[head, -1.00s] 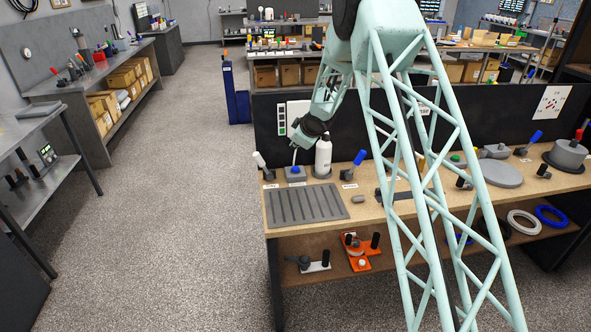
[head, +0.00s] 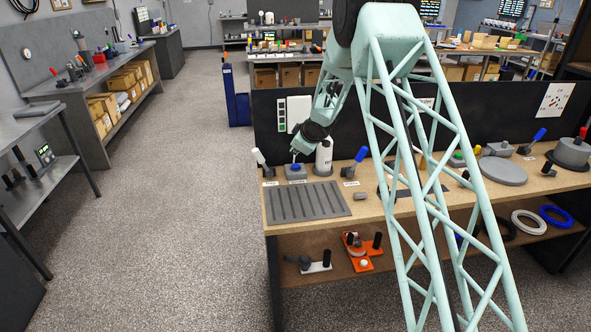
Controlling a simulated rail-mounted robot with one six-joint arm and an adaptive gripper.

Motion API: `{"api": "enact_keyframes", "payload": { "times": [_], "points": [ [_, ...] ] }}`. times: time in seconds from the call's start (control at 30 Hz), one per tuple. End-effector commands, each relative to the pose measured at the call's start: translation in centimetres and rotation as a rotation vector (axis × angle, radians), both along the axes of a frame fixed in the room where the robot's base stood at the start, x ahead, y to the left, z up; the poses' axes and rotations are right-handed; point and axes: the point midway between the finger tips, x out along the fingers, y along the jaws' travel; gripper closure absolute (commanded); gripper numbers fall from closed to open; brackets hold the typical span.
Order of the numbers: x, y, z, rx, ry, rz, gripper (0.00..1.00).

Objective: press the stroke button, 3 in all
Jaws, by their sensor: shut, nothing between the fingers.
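A small grey box (head: 296,175) with a blue button on top stands at the left end of the bench, with a small label in front that is too small to read. I take it for the stroke button. My gripper (head: 294,158) is shut and empty, pointing down directly over the blue button. Its tips are at or just above the button; I cannot tell whether they touch it or whether it is pressed down.
A white-handled lever (head: 260,160) is close on the left, and a blue-handled lever (head: 358,163) is further right. A grey ribbed mat (head: 306,201) lies in front. A dark panel (head: 268,105) rises behind.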

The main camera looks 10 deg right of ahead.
Motion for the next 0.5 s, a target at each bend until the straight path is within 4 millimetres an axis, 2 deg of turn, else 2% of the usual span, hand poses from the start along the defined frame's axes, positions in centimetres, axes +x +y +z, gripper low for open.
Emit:
{"api": "enact_keyframes", "payload": {
  "times": [0.5],
  "points": [
    [0.0, 0.0, -3.2, 0.001, 0.0, -0.001, 1.0]
  ]
}}
